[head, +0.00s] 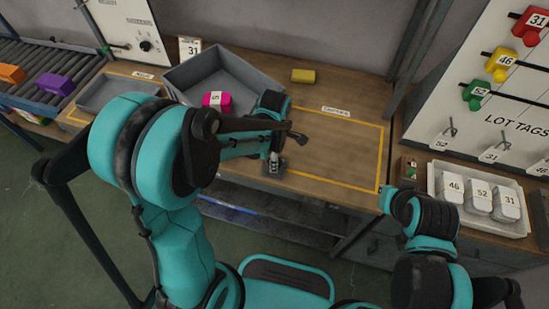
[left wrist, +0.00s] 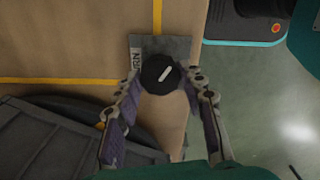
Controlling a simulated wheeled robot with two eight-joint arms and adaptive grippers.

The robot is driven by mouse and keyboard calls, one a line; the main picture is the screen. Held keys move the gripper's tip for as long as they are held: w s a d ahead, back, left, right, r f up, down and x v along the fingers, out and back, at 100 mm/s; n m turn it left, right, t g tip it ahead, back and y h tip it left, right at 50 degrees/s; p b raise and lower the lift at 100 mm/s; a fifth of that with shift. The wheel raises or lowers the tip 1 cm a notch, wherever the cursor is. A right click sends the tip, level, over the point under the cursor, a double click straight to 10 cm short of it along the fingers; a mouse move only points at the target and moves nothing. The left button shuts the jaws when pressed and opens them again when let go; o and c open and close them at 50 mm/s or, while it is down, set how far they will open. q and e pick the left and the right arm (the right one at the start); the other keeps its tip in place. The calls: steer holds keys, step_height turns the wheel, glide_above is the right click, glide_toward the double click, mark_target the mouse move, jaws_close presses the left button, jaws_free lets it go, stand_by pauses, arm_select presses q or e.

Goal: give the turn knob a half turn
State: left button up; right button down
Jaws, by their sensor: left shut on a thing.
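The turn knob (left wrist: 158,74) is a round black knob with a white pointer mark, on a grey plate (left wrist: 178,47) with a partly covered label, in the left wrist view. The mark slants, its upper end to the right. My left gripper (left wrist: 162,82) has one finger on each side of the knob and is shut on it. In the head view my left gripper (head: 275,160) is at the front edge of the table and hides most of the knob. My right arm is at the lower right of the head view; I cannot see its gripper.
A grey bin (head: 240,65) and a shallow tray (head: 90,97) stand behind my left arm. The yellow-outlined table area (head: 340,145) is clear.

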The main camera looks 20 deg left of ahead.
arm_select(q)
steer(key=n, duration=0.6)
stand_by(0.6)
steer(key=o, duration=1.2)
steer(key=shift+c, duration=0.2)
step_height(320, 180, up, 12)
